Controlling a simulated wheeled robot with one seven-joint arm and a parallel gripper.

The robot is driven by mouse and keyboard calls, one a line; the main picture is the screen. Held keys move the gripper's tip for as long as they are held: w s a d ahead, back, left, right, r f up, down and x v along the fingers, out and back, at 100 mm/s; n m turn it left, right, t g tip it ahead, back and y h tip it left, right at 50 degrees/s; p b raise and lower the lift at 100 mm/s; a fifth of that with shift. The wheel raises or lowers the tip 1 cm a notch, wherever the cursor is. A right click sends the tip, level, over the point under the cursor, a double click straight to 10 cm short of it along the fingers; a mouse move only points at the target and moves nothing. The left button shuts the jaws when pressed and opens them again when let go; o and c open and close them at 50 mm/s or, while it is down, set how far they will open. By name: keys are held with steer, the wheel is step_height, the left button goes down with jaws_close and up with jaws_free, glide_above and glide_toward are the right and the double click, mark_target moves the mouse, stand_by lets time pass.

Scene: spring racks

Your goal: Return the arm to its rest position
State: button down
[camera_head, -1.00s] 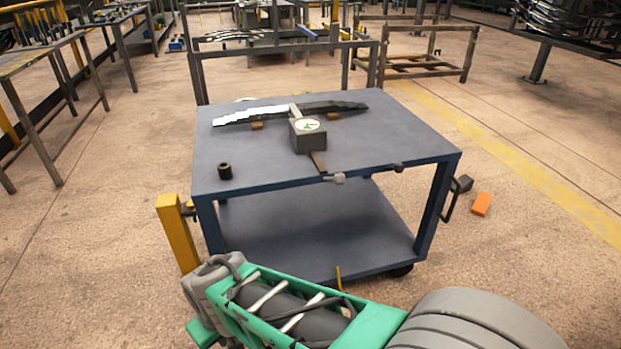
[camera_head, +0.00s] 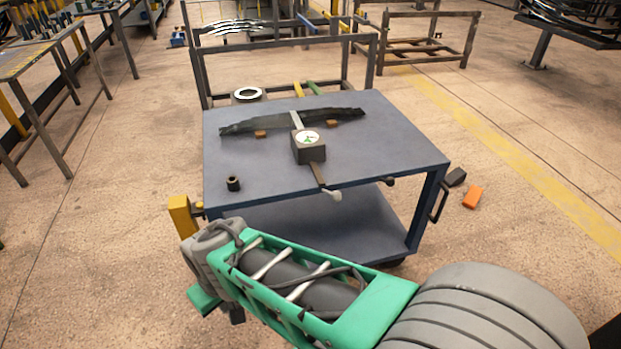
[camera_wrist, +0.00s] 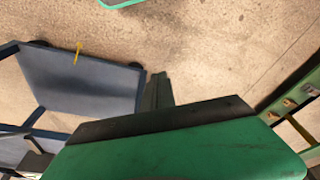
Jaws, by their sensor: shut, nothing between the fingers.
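My arm shows in the head view as a green and grey forearm (camera_head: 300,285) folded low across the front of the picture, in front of the blue-grey cart (camera_head: 235,150). My gripper (camera_wrist: 157,90) shows in the wrist view as narrow dark fingers beyond the green housing. It is shut, with nothing between the fingers, and hangs over the concrete floor beside the cart's lower shelf (camera_wrist: 80,85). In the head view the fingers are mostly hidden by the arm.
On the cart top lie a dark leaf spring (camera_head: 270,122), a box with a round dial (camera_head: 309,147) and a small black cylinder (camera_head: 233,184). A yellow post (camera_head: 183,217) stands at the cart's left. An orange block (camera_head: 473,197) lies on the floor at right.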

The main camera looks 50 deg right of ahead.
stand_by(0.3)
steer(key=w+p+v, duration=0.2)
steer(key=p+v, duration=0.4)
steer(key=v, duration=0.4)
steer(key=w+r+p+v, duration=0.1)
steer(key=w+p+v, duration=0.1)
steer(key=p+v, duration=0.4)
steer(key=shift+a+r+t, duration=0.2)
steer(key=shift+r+t, duration=0.2)
steer(key=shift+r, duration=1.35)
